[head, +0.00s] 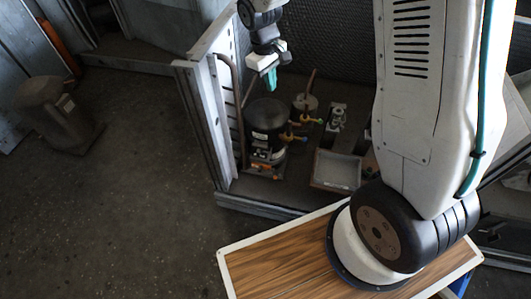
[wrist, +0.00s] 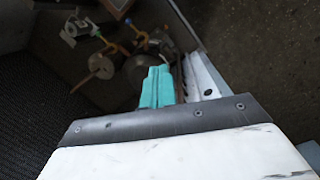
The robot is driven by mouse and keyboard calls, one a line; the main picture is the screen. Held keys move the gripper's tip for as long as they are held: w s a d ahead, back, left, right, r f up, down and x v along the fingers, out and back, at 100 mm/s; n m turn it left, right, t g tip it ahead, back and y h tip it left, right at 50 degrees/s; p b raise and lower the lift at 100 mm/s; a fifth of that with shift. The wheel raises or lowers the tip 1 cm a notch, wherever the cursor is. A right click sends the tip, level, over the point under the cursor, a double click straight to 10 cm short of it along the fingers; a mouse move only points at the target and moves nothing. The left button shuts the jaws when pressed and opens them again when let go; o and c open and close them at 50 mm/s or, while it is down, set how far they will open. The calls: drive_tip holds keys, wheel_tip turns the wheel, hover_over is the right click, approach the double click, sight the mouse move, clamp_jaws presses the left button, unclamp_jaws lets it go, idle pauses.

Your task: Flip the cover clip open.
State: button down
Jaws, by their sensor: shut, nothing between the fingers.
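My gripper (head: 270,78), with teal fingers, is shut and empty. It hangs above and behind the black compressor (head: 268,117) in the open housing, apart from it. On the compressor's front is a small pale cover-like part (head: 266,155), with orange bits below it. I cannot make out the cover clip itself or whether it is open. In the wrist view, the shut teal fingers (wrist: 157,87) point down into the housing. They hide part of the dark compressor (wrist: 140,66) beneath them, and its front cover cannot be made out there.
A smaller cylinder (head: 304,103) with a pipe stands right of the compressor, near yellow- and blue-handled valves (head: 299,123). A shallow tray (head: 337,170) lies farther right. The metal side panel (head: 205,120) rises close on the left. Open floor (head: 140,190) lies outside.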

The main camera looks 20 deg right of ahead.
drive_tip(key=w+a+f+n, duration=0.1)
drive_tip(key=f, duration=1.3)
drive_tip(key=w+a+f+n+g, duration=0.1)
drive_tip(key=w+f+n, duration=0.1)
drive_tip(key=f, duration=1.1)
drive_tip(key=shift+w+a+f, duration=0.2)
drive_tip(key=shift+w+f, duration=0.05)
drive_tip(key=shift+f, duration=0.15)
wheel_tip(320, 180, down, 10)
drive_tip(key=s+d, duration=0.1)
drive_tip(key=shift+s+d+r, duration=0.15)
drive_tip(key=shift+s+d, duration=0.1)
drive_tip(key=shift+s, duration=0.1)
